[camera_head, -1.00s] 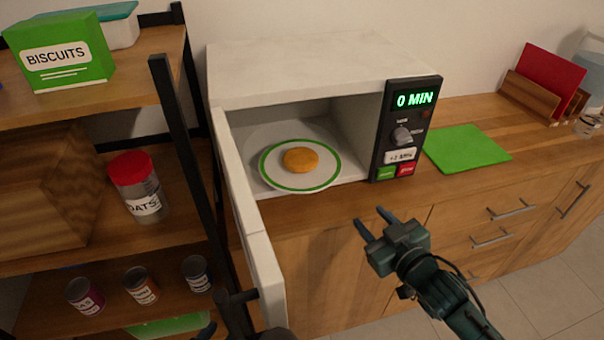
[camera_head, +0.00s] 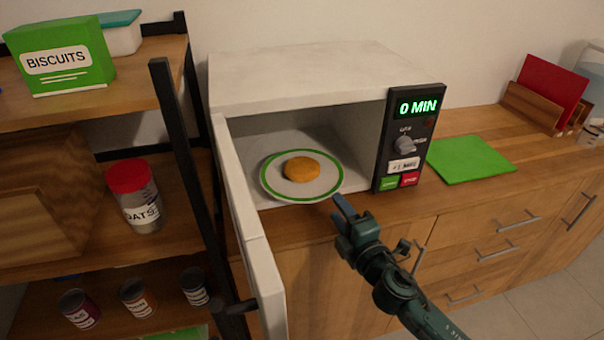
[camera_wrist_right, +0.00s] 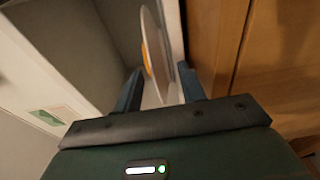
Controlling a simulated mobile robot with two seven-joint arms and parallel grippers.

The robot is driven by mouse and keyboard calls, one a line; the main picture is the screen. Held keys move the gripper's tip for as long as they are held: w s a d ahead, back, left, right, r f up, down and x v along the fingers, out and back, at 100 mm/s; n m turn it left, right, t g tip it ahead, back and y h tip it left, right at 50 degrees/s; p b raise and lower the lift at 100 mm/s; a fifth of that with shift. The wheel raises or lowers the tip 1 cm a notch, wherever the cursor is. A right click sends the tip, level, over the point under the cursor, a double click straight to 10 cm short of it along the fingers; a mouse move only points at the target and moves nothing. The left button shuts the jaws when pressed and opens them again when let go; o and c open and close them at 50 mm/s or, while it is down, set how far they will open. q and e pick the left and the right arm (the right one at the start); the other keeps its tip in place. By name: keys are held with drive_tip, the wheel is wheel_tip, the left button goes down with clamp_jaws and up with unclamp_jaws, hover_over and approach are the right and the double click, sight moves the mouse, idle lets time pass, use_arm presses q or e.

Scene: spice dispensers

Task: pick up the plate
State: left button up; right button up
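The plate (camera_head: 332,183), white with a green ring, lies in the open microwave with a round orange-brown food piece (camera_head: 302,169) on it. Its front rim reaches the microwave's front edge. My right gripper (camera_head: 342,206) is open at the plate's front right rim. In the right wrist view the plate (camera_wrist_right: 151,40) shows edge-on, its rim reaching between the two spread fingers (camera_wrist_right: 159,88); I cannot tell if they touch it. My left gripper is not in view.
The microwave (camera_head: 300,75) stands on the wooden counter, its door (camera_head: 248,225) swung open to the left. A control panel (camera_head: 408,140) reads 0 MIN. A green mat (camera_head: 470,153) lies right of it. A shelf with biscuits (camera_head: 62,57) and jars stands left.

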sight(327, 193)
drive_tip(key=x, duration=0.5)
drive_tip(key=shift+w+a+r+p, duration=0.25)
drive_tip(key=shift+w+p, duration=0.05)
drive_tip(key=shift+w, duration=0.05)
clamp_jaws()
drive_tip(key=shift+r, duration=0.15)
